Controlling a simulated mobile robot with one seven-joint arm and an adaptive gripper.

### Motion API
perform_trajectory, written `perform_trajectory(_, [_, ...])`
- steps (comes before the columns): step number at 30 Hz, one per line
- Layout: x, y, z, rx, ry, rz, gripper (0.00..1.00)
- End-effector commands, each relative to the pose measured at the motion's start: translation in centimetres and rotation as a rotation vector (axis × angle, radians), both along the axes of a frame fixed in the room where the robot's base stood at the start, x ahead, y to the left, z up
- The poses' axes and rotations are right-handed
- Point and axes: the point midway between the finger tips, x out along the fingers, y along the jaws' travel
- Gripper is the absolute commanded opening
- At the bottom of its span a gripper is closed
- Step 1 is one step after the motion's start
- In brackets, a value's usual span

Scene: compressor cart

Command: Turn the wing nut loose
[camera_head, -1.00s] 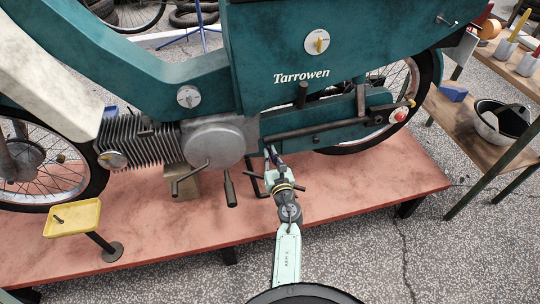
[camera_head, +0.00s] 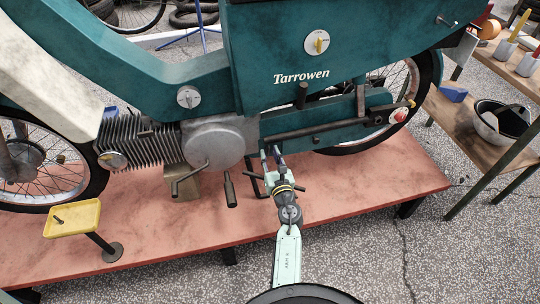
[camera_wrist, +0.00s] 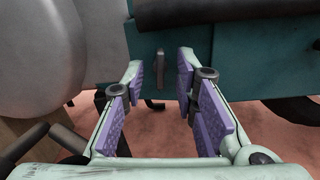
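My gripper (camera_head: 272,154) is open and empty, low beside the teal moped body, just right of the round grey engine cover. In the wrist view, its two purple-padded fingers (camera_wrist: 160,85) stand well apart and point at the teal panel. A small grey upright piece (camera_wrist: 160,64), which looks like the wing nut seen edge-on, sits on that panel between the fingertips, beyond them. No finger visibly touches it. In the head view I cannot make out the wing nut; my gripper is in front of that area.
The engine cover (camera_head: 214,144) bulges close on the left, with pedal levers below it. A dark bar (camera_head: 315,129) runs above the gripper. The red platform (camera_head: 370,185) lies below. A yellow tray (camera_head: 75,218) stands front left; a wooden bench (camera_head: 458,122) stands right.

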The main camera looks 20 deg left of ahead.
Motion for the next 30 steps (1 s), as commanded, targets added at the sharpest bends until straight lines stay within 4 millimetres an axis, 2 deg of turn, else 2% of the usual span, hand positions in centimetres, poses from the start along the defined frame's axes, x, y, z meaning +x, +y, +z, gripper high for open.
perform_trajectory(9, [-4.2,-2.9,-0.1,0.0,0.002,-0.002,0.27])
perform_trajectory(13, [-5.4,-3.7,-0.1,0.001,0.002,-0.002,0.27])
perform_trajectory(30, [-5.9,-4.0,0.0,-0.001,0.001,-0.001,0.27])
